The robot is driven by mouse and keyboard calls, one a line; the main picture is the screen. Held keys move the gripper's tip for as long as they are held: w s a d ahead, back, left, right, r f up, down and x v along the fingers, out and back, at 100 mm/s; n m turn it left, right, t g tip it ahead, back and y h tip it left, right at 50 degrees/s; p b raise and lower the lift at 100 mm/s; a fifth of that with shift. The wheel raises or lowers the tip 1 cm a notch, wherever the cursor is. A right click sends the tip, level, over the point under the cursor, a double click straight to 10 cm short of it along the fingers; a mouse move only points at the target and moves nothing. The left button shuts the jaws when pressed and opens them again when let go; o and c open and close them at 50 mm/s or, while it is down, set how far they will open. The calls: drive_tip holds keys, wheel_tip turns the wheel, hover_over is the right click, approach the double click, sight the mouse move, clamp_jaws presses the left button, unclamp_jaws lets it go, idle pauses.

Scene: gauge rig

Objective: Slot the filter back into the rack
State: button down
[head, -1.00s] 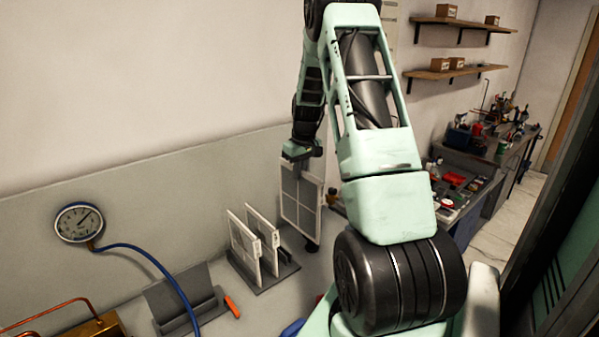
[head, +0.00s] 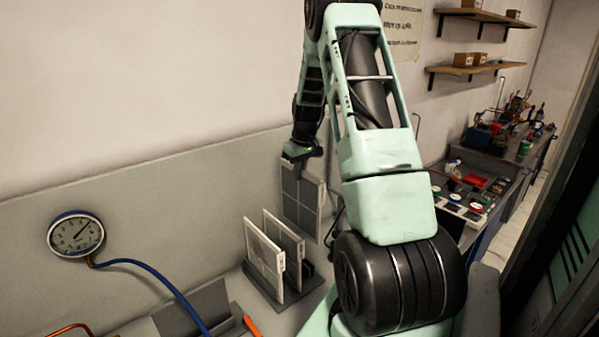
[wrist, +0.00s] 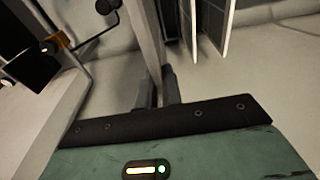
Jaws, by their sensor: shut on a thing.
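My gripper (head: 301,163) is shut on the top edge of a pale, white-framed filter panel (head: 302,201) with grey faces. The filter hangs upright, to the right of the rack in the head view. In the wrist view, the filter (wrist: 149,35) shows nearly edge-on between the two dark fingers (wrist: 158,90). The dark rack (head: 261,288) stands on the bench and holds two similar upright panels, a front one (head: 262,258) and one behind it (head: 284,241). Those panels also appear at the upper middle of the wrist view (wrist: 190,25). The rack's free space is partly hidden.
A round gauge (head: 76,236) with a blue hose (head: 150,276) is at the left. A grey angled holder (head: 190,312) and an orange item (head: 252,327) lie left of the rack. A wall stands behind the bench. A dark object on a stand (wrist: 30,62) is at the wrist view's left.

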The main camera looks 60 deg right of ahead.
drive_tip(key=b, duration=0.5)
hover_over(299, 202)
wheel_tip(299, 202, down, 6)
drive_tip(key=r, duration=0.1)
drive_tip(key=shift+w+d+f, duration=0.25)
drive_tip(key=shift+s, duration=0.1)
drive_tip(key=shift+f+b, duration=1.85)
drive_tip(key=shift+f, duration=0.9)
drive_tip(key=shift+f+b, duration=2.35)
drive_tip(key=shift+f, duration=0.85)
drive_tip(key=c, duration=1.5)
unclamp_jaws()
drive_tip(key=shift+r, duration=0.1)
